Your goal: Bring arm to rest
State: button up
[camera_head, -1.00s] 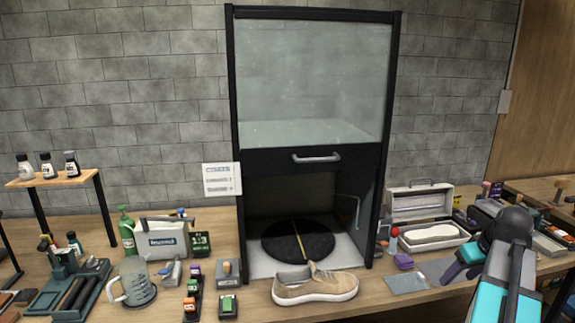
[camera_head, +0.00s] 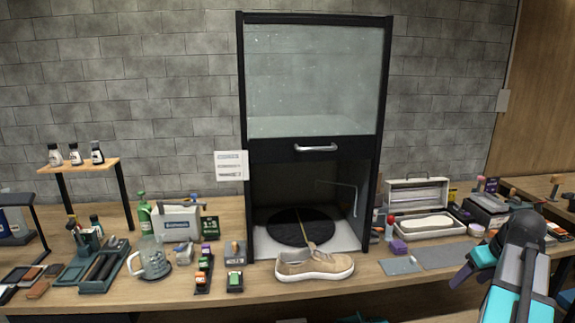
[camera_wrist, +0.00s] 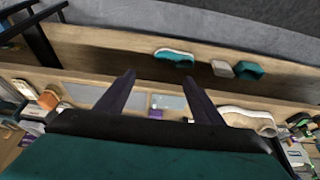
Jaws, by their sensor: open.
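My gripper (camera_wrist: 160,92) is open and empty in the wrist view, its two dark fingers spread apart with the workbench beyond them. In the head view my arm is at the lower right, in front of the bench, and the gripper's fingers are hard to make out there. The tan sneaker (camera_head: 315,264) sits on the bench's front edge before the black-framed cabinet (camera_head: 312,150). It also shows in the wrist view (camera_wrist: 248,120), right of the fingers. My gripper is apart from it.
The bench (camera_head: 330,289) holds a clear jug (camera_head: 152,262), a brush rack (camera_head: 104,264), and a white tray (camera_head: 430,225). A grey mat (camera_head: 445,254) lies near my arm. A teal shoe (camera_wrist: 174,57) shows in the wrist view. The space in front of the bench is free.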

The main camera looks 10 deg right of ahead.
jog(key=w+a+f+n+g+y, duration=0.1)
jog(key=w+a+f, duration=0.2)
jog(key=a+f, duration=0.35)
jog(key=w+a+f+n+g+y, duration=0.1)
jog(key=w+a+f, duration=0.3)
jog(key=a+f, duration=0.25)
jog(key=s+a+f+n+g+y, duration=0.2)
jog(key=a+f+g, duration=0.1)
jog(key=a+f, duration=1.4)
jog(key=s+a+f+n+g, duration=0.1)
jog(key=s+a+f+g, duration=0.3)
jog(key=s+a+f, duration=0.8)
jog(key=s+a+f+m+g+h, duration=0.1)
jog(key=s+a+f+m+h, duration=0.2)
jog(key=s+f, duration=0.8)
jog(key=shift+s+a+f+m+h, duration=0.35)
jog(key=shift+s+m, duration=0.25)
jog(key=shift+s, duration=0.9)
